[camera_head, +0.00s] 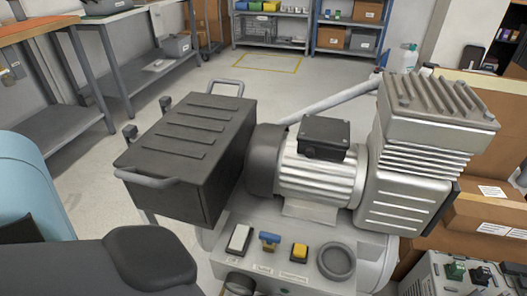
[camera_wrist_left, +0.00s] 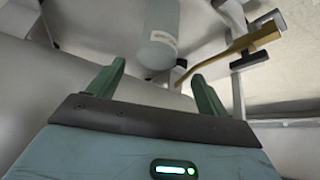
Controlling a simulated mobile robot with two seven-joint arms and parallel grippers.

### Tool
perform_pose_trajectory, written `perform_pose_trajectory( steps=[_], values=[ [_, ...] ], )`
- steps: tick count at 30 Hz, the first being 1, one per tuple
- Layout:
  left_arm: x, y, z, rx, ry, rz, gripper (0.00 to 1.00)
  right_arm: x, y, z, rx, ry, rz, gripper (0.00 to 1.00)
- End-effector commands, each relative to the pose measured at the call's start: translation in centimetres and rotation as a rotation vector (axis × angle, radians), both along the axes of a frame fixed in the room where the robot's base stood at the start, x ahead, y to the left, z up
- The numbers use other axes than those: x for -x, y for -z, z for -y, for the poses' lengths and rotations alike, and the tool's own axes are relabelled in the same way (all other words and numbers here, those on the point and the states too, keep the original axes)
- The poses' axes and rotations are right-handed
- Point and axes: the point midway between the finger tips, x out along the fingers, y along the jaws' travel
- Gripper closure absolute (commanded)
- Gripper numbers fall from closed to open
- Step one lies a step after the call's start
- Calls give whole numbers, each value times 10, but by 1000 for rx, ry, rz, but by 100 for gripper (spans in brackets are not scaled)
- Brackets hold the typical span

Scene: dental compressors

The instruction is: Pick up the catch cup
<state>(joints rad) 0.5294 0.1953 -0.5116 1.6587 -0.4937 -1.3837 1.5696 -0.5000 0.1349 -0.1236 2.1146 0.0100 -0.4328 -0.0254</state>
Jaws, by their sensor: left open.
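In the left wrist view a pale grey, rounded cylinder with a small label, which looks like the catch cup (camera_wrist_left: 160,48), shows beyond my left gripper (camera_wrist_left: 158,72). The gripper's two green fingers are spread apart. The cylinder appears between and beyond the fingertips, and I cannot tell whether it is within their reach. The gripper is not visible in the head view. There the compressor (camera_head: 318,175) stands in the middle, and I cannot make out the cup. My right gripper is in neither view.
A brass-coloured bar with a dark handle (camera_wrist_left: 235,48) is beside the cylinder. In the head view a dark cart-like box (camera_head: 185,150) stands left of the compressor. Cardboard boxes (camera_head: 485,215) are at the right. Open floor (camera_head: 265,95) lies behind.

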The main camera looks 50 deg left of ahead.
Motion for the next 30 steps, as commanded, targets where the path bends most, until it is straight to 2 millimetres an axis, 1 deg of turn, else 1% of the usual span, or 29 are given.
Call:
perform_pose_trajectory(
  steps=[6,9,12,17,20,30],
  values=[
    [-14,29,-8,-3,1,-3,22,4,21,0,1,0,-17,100],
    [-17,39,-14,-3,2,-3,22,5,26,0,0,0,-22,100],
    [-19,42,-16,0,0,-2,22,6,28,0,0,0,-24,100],
    [-19,41,-16,1,0,-1,22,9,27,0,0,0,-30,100],
    [-19,40,-16,1,0,-1,32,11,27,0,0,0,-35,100],
    [-19,40,-16,0,1,-1,77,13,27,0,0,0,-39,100]
  ],
)
